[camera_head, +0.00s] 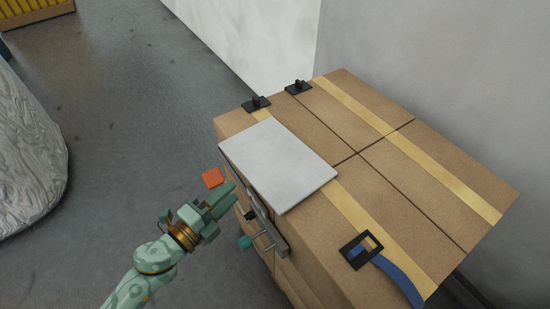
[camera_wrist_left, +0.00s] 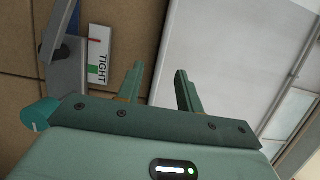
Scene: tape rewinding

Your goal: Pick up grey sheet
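The grey sheet (camera_head: 278,165) is a flat, pale rectangle lying on top of the cardboard boxes, at their left edge. My left gripper (camera_head: 230,196) is to the left of the boxes, close to the sheet's left side and apart from it in the picture. My right gripper is not in view.
The boxes (camera_head: 420,175) carry yellow tape, black clips (camera_head: 257,104) and a black buckle (camera_head: 361,250) with a blue strap (camera_head: 400,281). A metal bar (camera_head: 262,222) with a teal knob (camera_head: 245,242) runs along their left side. An orange tag (camera_head: 212,178) is beside my gripper.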

